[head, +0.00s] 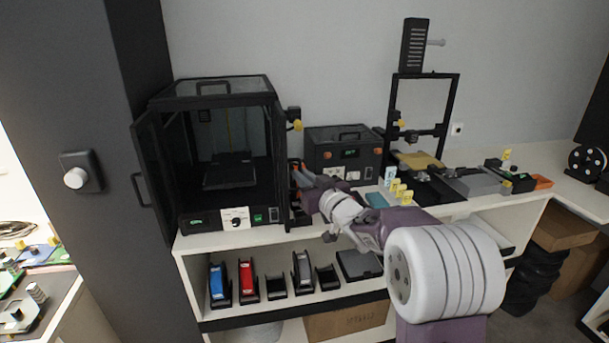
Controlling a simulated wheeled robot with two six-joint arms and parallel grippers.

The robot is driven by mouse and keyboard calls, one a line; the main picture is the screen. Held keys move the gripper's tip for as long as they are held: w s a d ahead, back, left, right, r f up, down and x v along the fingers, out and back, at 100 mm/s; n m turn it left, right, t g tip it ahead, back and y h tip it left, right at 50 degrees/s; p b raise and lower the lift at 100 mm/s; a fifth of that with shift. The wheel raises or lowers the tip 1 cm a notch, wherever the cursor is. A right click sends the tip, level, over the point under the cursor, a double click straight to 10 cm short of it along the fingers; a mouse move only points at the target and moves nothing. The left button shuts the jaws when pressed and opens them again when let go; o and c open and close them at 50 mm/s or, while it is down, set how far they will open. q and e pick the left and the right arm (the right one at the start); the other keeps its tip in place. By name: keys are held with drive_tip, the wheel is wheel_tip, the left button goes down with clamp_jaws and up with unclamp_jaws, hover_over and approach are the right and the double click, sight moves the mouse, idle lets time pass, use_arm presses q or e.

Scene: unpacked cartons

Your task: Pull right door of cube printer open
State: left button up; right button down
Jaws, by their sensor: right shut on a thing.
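The cube printer (186,218) is a black-framed box with clear panels, standing on the white shelf top at the left. Its left door (153,170) stands swung open, with a dark bar handle. Its right door (284,160) shows as a narrow, nearly edge-on dark panel at the right front of the box, swung outward. My right gripper (297,171) is beside this panel, shut on its handle; the fingertips and handle are small and partly hidden. The print bed (229,170) shows inside through the open front. My left gripper is out of view.
A black control box (343,155) stands close behind my right arm. An open-frame printer (420,120) and yellow-tagged items are further right. Spools (218,284) sit on the shelf below. A dark pillar (75,110) stands left of the left door.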

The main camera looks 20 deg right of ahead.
drive_tip(key=shift+a, duration=0.1)
idle(0.3)
drive_tip(key=c, duration=1.5)
unclamp_jaws()
drive_tip(key=shift+w, duration=0.15)
drive_tip(key=s+d, duration=0.1)
drive_tip(key=s, duration=0.7)
drive_tip(key=shift+s+d+f, duration=0.15)
drive_tip(key=shift+s+d, duration=0.15)
drive_tip(key=shift+d, duration=0.05)
